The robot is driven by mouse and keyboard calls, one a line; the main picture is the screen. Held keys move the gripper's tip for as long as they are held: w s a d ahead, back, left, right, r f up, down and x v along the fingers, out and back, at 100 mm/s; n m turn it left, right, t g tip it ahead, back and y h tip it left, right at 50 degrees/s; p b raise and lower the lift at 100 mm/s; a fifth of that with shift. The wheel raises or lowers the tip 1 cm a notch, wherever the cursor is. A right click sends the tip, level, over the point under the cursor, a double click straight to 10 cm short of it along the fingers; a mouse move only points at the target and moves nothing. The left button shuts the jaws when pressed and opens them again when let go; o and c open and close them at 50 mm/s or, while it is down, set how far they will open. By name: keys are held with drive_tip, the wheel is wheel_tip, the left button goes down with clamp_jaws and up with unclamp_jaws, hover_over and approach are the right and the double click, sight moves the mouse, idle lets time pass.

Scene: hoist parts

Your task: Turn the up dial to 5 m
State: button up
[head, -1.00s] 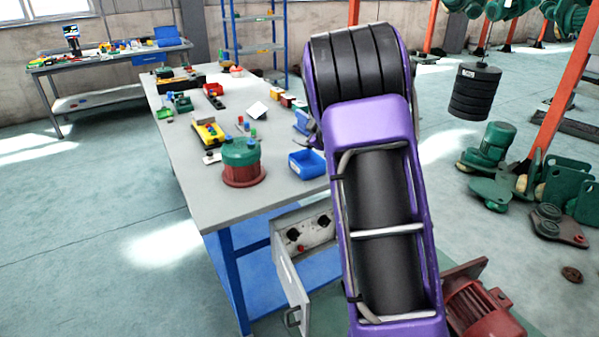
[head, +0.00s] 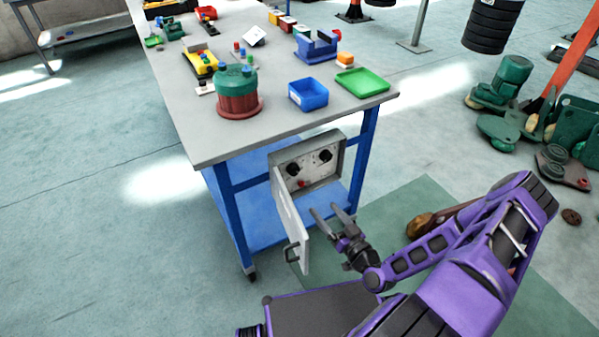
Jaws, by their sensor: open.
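A grey control box (head: 309,165) hangs on the near side of the workbench, its door (head: 290,222) swung open toward me. Two black dials show on its panel: a left dial (head: 293,169) and a right dial (head: 325,156). A red button (head: 304,183) sits below them. The labels and scale marks are too small to read, so I cannot tell which is the up dial or where it points. My gripper (head: 332,214) is open and empty, below the box and right of the door, apart from the dials.
The workbench (head: 200,120) carries a green and red motor (head: 239,92), a blue bin (head: 308,94) and a green tray (head: 362,82). The open door with its handle (head: 291,252) stands left of my gripper. A blue bench leg (head: 363,150) is right of the box.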

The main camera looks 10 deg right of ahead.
sight(295, 172)
drive_tip(key=x, duration=1.7)
drive_tip(key=shift+w+r, duration=0.2)
drive_tip(key=shift+r, duration=0.05)
clamp_jaws()
drive_tip(key=shift+b, duration=0.3)
